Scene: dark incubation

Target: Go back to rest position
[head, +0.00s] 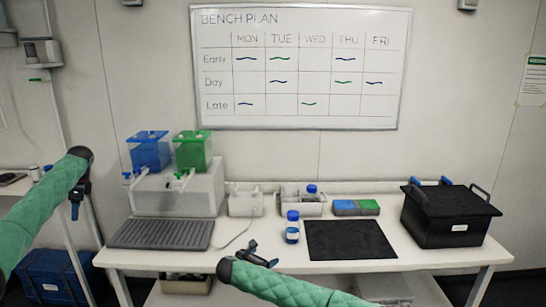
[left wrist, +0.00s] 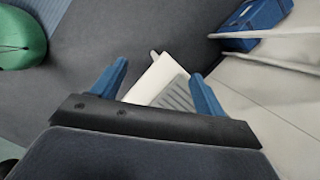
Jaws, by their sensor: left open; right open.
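My left gripper (head: 75,203) hangs at the left of the head view, beside the left end of the bench, at the end of my green-sleeved arm. In the left wrist view its two blue fingers (left wrist: 158,85) are spread with nothing between them, above the floor and the bench corner. My right gripper (head: 262,250) is at the front edge of the bench, low in the head view, open as far as its small dark fingers show. It appears to hold nothing.
The white bench (head: 270,258) carries a blue-capped bottle (head: 292,232), a black mat (head: 350,240), a lidded black box (head: 455,220), a grey ribbed tray (head: 160,234), and blue (head: 150,153) and green (head: 192,153) tanks. A blue crate (head: 55,278) stands on the floor at left.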

